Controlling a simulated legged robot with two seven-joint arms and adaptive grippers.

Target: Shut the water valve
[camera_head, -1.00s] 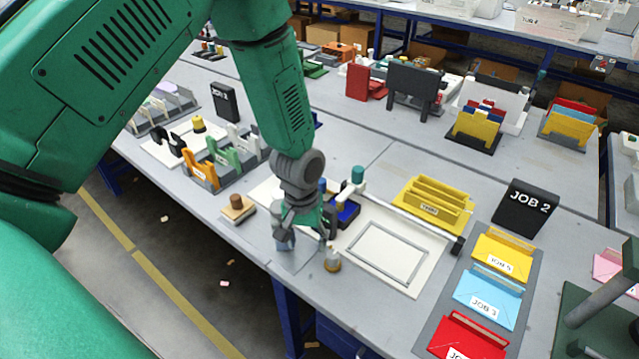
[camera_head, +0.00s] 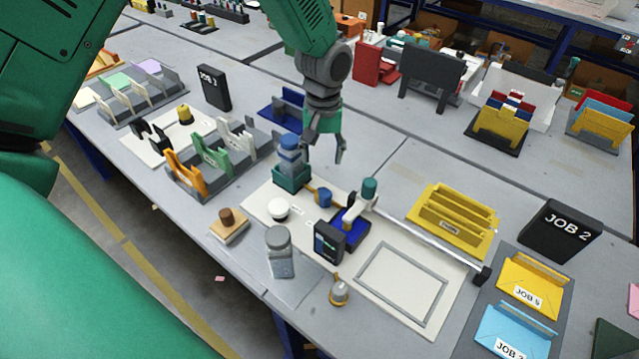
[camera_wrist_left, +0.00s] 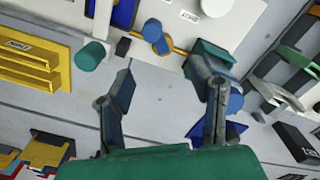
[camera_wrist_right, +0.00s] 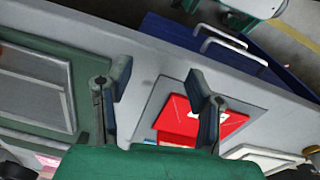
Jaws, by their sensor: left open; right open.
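A small blue knob (camera_head: 323,197) sits on a brass-coloured pipe beside a teal block (camera_head: 291,178) carrying a blue-capped clear bottle (camera_head: 290,150). I take this knob for the water valve; it also shows in the left wrist view (camera_wrist_left: 153,31) on its pipe. My left gripper (camera_head: 324,152) is open and empty, above and behind the knob and just right of the bottle. It does not appear to touch either. My right gripper (camera_wrist_right: 158,78) is open and empty in the right wrist view, above a red folder (camera_wrist_right: 200,122); it is not in the head view.
A white board (camera_head: 262,207) carries a white knob, a dark box (camera_head: 329,241) and a teal-ended rod (camera_head: 369,188). A grey-lidded jar (camera_head: 280,258) stands in front. A yellow rack (camera_head: 452,215) is at right.

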